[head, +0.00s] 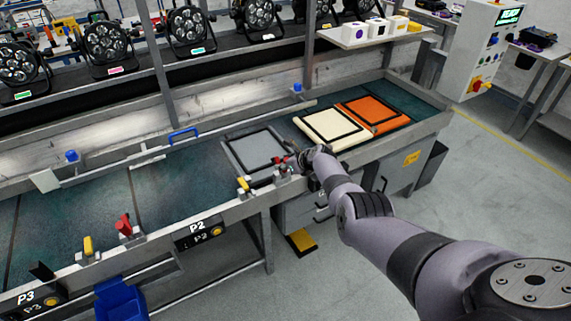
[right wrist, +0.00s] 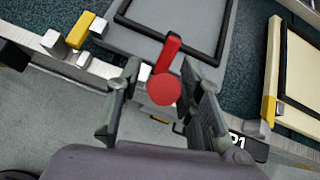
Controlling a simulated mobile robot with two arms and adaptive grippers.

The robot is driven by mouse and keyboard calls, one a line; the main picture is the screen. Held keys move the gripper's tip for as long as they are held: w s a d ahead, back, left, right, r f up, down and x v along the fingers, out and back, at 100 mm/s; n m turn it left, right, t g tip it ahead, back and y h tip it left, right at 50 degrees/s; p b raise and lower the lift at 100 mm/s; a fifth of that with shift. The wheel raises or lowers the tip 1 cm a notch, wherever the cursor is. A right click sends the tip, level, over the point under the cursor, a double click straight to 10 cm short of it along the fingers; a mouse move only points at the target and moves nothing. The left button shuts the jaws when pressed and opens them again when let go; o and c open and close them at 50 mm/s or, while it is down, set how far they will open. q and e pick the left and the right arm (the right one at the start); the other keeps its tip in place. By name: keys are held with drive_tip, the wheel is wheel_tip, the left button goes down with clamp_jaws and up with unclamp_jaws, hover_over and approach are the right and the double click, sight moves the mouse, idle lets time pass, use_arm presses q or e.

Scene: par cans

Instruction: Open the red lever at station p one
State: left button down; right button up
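In the right wrist view, the red lever (right wrist: 168,62) rises by the grey panel, its round red knob (right wrist: 163,89) facing the camera. My right gripper (right wrist: 160,100) is open, with one finger on each side of the knob and a visible gap at the left. A partly hidden label ending in "1" (right wrist: 238,142) sits beside the right finger. In the head view, my right gripper (head: 302,158) is at the front rail by the grey framed panel (head: 250,152), and the lever there is mostly hidden. My left gripper is out of view.
A yellow lever (head: 244,184) stands left of my right gripper on the same rail. Station P2 (head: 198,228) has another red lever (head: 124,224) and a yellow one (head: 88,245). Cream (head: 330,124) and orange (head: 374,112) panels lie to the right.

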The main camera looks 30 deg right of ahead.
drive_tip(key=shift+o, duration=0.3)
drive_tip(key=shift+s+d+r, duration=0.2)
drive_tip(key=shift+s+r, duration=0.05)
drive_tip(key=shift+s, duration=0.2)
drive_tip(key=v, duration=1.1)
drive_tip(key=shift+a, duration=0.15)
idle(0.3)
